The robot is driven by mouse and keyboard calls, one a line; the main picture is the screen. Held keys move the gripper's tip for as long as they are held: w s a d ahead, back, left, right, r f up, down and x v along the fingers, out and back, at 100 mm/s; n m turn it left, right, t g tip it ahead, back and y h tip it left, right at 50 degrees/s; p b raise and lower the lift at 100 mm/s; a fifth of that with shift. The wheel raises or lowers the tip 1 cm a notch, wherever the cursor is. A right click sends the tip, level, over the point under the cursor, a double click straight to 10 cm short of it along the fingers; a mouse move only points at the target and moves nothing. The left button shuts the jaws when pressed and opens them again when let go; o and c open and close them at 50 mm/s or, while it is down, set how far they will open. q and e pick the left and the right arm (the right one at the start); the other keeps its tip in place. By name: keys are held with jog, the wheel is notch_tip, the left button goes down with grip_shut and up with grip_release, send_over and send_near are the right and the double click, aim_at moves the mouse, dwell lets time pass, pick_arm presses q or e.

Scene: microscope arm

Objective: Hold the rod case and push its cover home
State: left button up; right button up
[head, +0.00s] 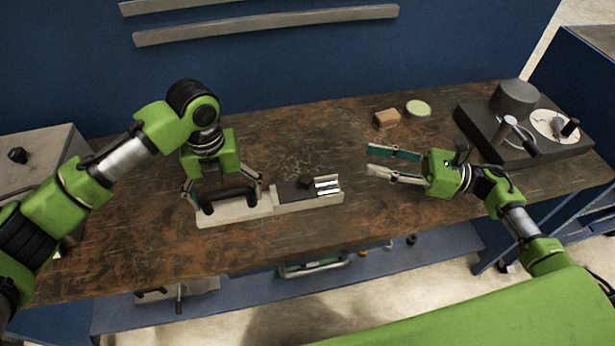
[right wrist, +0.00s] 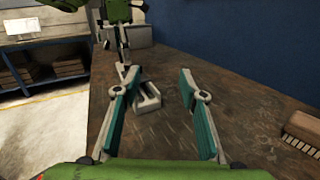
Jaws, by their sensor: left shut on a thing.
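The rod case (head: 320,203) is a long pale grey block lying on the brown bench, with a black handle (head: 232,196) at its left part. Its dark cover (head: 290,192) with a black knob (head: 306,182) lies over the middle. Pale rods (head: 327,187) show uncovered at the right end. My left gripper (head: 226,188) is shut on the case at the black handle. My right gripper (head: 369,160) is open and empty, above the bench to the right of the case. The case's near end (right wrist: 148,100) shows between its fingers in the right wrist view.
A small brown block (head: 387,118) and a round pale green-topped dish (head: 418,108) stand at the back. A dark instrument (head: 520,135) stands at the right. The bench between the case and my right gripper is clear.

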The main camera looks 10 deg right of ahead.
aim_at(307, 179)
jog(key=a+f+n+g, duration=0.1)
jog(key=s+a+n+g, duration=0.1)
jog(key=a, duration=0.1)
jog(key=s+a+f+n+g, duration=0.1)
jog(key=a, duration=0.1)
jog(key=shift+s+f+y, duration=0.15)
jog(key=shift+f+y, duration=0.15)
jog(key=shift+f, duration=0.05)
jog(key=x, duration=1.1)
jog(key=shift+a, duration=0.25)
